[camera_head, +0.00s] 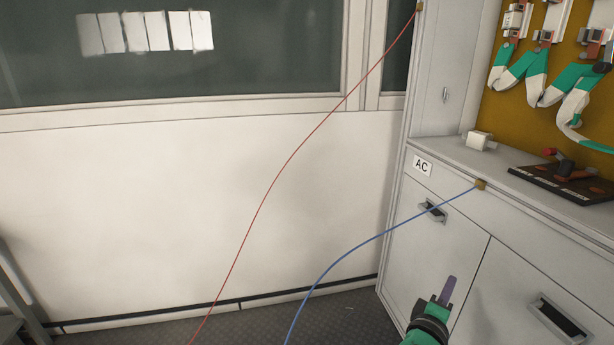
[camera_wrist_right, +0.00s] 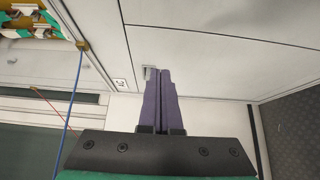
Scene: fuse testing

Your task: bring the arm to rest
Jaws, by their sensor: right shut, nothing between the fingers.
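My right gripper (camera_head: 446,291) shows at the lower right of the head view, in front of the white cabinet's doors. It has a green and black body and purple fingers. In the right wrist view its two purple fingers (camera_wrist_right: 162,78) lie side by side, shut, with nothing between them. The gripper looks clear of the cabinet, though the exact gap cannot be told. My left gripper is not in view.
A white cabinet (camera_head: 428,258) with an AC label stands at the right. Its top holds a small white block (camera_head: 481,140) and a dark board (camera_head: 561,184). A blue cable (camera_head: 367,242) and a red cable (camera_head: 262,203) hang across the space left of my gripper.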

